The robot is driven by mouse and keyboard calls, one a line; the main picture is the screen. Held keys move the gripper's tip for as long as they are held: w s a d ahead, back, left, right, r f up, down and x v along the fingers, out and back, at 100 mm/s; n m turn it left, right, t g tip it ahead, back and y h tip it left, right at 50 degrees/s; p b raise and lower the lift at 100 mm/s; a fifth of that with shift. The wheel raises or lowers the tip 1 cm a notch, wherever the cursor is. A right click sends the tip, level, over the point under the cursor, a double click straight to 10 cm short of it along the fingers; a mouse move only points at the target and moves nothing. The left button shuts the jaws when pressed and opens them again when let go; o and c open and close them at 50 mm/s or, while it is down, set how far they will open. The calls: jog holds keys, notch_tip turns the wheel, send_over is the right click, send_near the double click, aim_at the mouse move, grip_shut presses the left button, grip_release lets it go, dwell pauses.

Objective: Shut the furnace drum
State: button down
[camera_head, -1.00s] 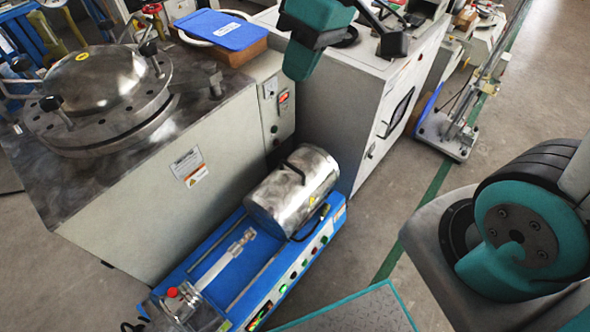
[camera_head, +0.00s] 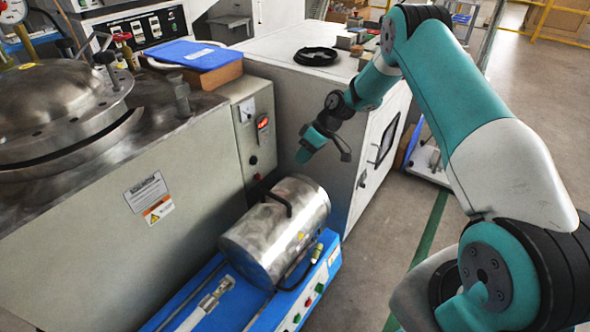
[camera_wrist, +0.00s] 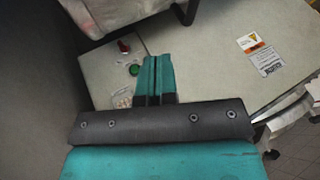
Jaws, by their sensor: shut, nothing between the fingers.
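The furnace drum (camera_head: 277,231) is a shiny silver cylinder with a dark handle on top, lying on a blue base (camera_head: 322,262) in the head view. I cannot tell from here whether its halves are fully together. My gripper (camera_head: 304,156) is above and behind the drum, apart from it, beside the white cabinet. In the wrist view my gripper's teal fingers (camera_wrist: 155,75) are together with nothing between them. They point toward a pale panel with a red knob (camera_wrist: 124,46) and a green button (camera_wrist: 134,70).
A grey cabinet (camera_head: 110,245) with a domed metal lid (camera_head: 60,110) stands at the left. A blue clipboard (camera_head: 190,54) lies on a brown box on it. The white cabinet (camera_head: 345,110) stands behind the drum. Open floor (camera_head: 450,225) lies to the right.

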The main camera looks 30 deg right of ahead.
jog(key=b, duration=0.2)
send_over(287, 193)
notch_tip(287, 193, down, 7)
jog(key=shift+f, duration=0.2)
jog(key=shift+s+a+f, duration=0.1)
jog(key=shift+s+a, duration=0.25)
jog(key=shift+a, duration=0.25)
jog(key=shift+s+a, duration=0.35)
jog(key=shift+a, duration=0.25)
jog(key=shift+s+a, duration=0.15)
jog(key=shift+a, duration=0.1)
